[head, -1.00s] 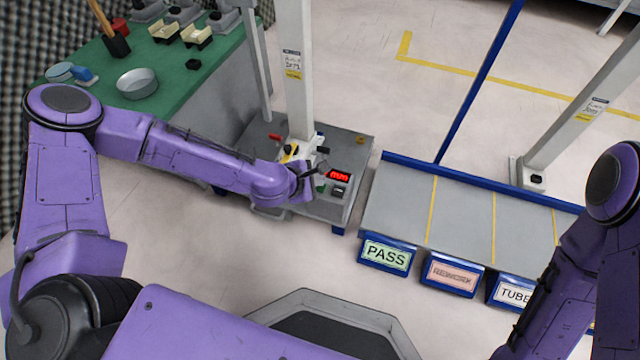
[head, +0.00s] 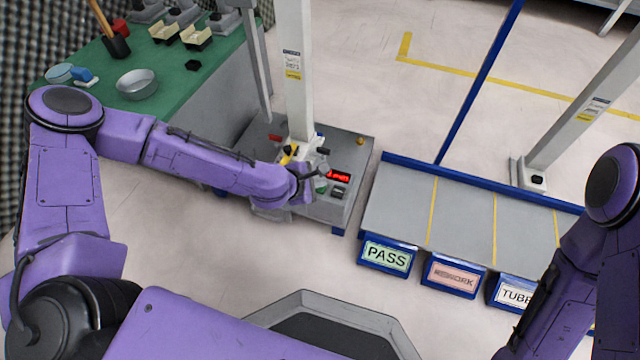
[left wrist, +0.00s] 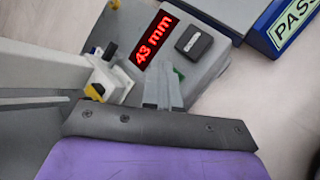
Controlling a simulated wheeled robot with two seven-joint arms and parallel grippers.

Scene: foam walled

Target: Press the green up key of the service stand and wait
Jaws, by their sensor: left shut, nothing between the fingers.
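The service stand (head: 330,212) is a grey box with a white column. Its top has a red lit display (head: 338,176), which reads 43 mm in the left wrist view (left wrist: 150,38). The green up key (head: 321,188) sits left of a dark key (head: 338,192). In the left wrist view only a sliver of the green key (left wrist: 179,74) shows beside my fingertips, which hide the rest. My left gripper (head: 322,173) is shut and empty, right at the green key. I cannot tell whether it touches it. My right gripper is out of view.
A white and yellow clamp-like part (head: 291,152) stands beside the column (head: 295,70), close to my left gripper. A green bench (head: 190,85) is behind the left arm. A grey lane rack (head: 400,205) with blue edges stands to the right.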

